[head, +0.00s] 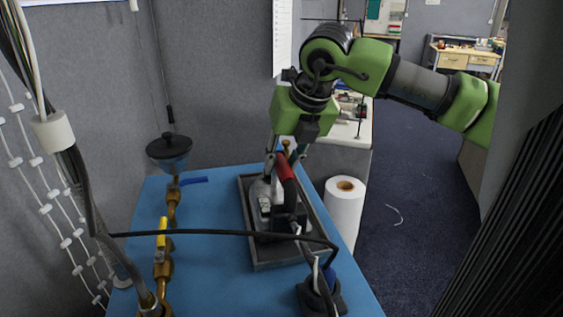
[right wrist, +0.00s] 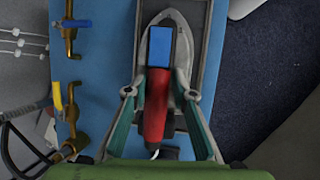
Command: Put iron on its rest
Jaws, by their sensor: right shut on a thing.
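The iron, with a red handle (head: 285,168) and a grey metal body (head: 262,198), appears within the outline of a dark grey tray-like rest (head: 246,232) on the blue table. I cannot tell whether its base touches the rest. My right gripper (head: 285,162) reaches down from above and is shut on the iron at its handle. In the right wrist view, the fingers stand on both sides of the red handle (right wrist: 156,105); the blue top part (right wrist: 160,45) and the pointed body show ahead of them. My left gripper is out of view.
Brass valves with yellow and blue levers (head: 162,240) line the table's left side. A dark cable (head: 200,233) crosses in front of the rest. A white paper roll (head: 344,215) stands at right. A dark object (head: 318,298) sits at the front. Blue table (head: 208,275) shows bare left of the rest.

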